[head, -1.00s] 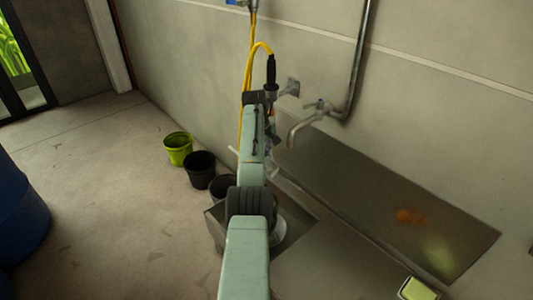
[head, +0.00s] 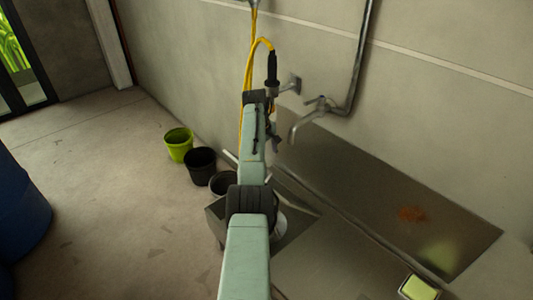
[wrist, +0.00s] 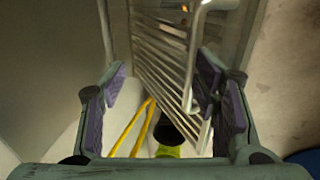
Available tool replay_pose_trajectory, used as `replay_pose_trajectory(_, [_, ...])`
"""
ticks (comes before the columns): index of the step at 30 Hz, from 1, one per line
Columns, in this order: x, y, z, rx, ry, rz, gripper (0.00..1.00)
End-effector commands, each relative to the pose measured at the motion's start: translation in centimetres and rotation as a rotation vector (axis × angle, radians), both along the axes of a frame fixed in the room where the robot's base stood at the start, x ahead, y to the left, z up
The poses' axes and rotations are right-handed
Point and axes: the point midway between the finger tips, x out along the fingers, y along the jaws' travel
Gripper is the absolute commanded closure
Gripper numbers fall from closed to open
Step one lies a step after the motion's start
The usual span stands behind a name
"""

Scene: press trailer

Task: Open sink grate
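The grate (wrist: 165,65), a row of pale metal bars, fills the upper middle of the wrist view and looks steeply tilted there. A bent metal rod (wrist: 193,60) on its near side runs down between my fingers, close to the right finger. My gripper (wrist: 162,88) is open, with purple pads on both sides. I cannot tell whether a pad touches the rod. In the head view my arm hides most of the gripper and grate; a short pale bar (head: 230,157) shows beside the arm. The metal sink (head: 295,222) is partly hidden behind my arm.
A tap (head: 305,118) and a yellow hose (head: 249,70) hang at the wall above the sink. A green bucket (head: 179,146) and a black bucket (head: 200,166) stand left of the sink. A blue barrel (head: 20,210) stands far left. The floor between is clear.

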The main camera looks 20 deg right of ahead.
Motion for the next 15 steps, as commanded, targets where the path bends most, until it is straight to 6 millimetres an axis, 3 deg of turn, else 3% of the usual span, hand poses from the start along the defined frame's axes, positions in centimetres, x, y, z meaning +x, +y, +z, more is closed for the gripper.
replay_pose_trajectory(1, [-0.5, -0.5, -0.8, -0.005, 0.011, -0.005, 0.68])
replay_pose_trajectory(4, [-0.6, -0.2, 0.7, -0.007, 0.010, -0.004, 0.70])
replay_pose_trajectory(15, [-0.9, 1.6, 9.1, -0.003, -0.002, -0.001, 0.70])
